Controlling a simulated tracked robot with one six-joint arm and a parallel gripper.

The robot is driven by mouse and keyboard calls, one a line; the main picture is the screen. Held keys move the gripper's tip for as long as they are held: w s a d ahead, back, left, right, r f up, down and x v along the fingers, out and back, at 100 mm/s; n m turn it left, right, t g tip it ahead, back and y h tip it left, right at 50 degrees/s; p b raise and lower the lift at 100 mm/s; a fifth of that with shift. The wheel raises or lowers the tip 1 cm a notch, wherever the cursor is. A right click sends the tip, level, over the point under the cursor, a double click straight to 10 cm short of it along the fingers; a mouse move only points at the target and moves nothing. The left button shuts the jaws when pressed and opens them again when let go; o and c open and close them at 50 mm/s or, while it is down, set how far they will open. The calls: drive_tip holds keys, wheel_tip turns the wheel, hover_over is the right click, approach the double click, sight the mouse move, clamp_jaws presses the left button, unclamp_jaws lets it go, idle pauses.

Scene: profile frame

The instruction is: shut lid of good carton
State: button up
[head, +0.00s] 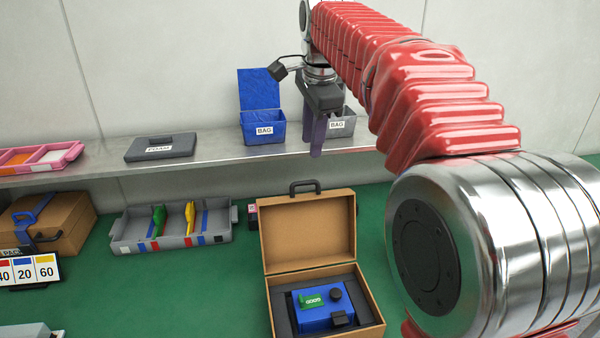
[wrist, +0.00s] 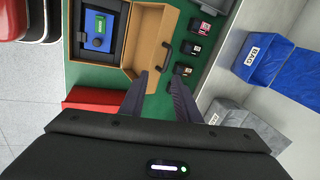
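The brown carton (head: 353,284) stands open on the green bench, its lid (head: 308,232) raised at the back with a dark handle (head: 304,186) on its top edge. Inside, a blue device (head: 318,315) with a green "GOOD" label sits in dark foam. The wrist view also shows the lid (wrist: 151,38), the handle (wrist: 167,52) and the device (wrist: 97,30). My gripper (head: 316,150) is high above and behind the lid, in front of the shelf. In the wrist view my gripper (wrist: 156,77) has its fingers apart with nothing between them.
A shelf (head: 210,158) behind holds a blue "BAG" bin (head: 263,128), a grey "BAG" bin (head: 343,126) and a dark foam case (head: 160,148). A grey divided tray (head: 170,230) and a closed brown case (head: 65,222) stand left on the bench. Green surface before the tray is clear.

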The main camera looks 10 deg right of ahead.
sight(305, 181)
drive_tip(key=shift+w+m, duration=0.8)
drive_tip(key=shift+w, duration=0.45)
drive_tip(key=x, duration=1.3)
drive_tip(key=shift+f, duration=0.4)
clamp_jaws()
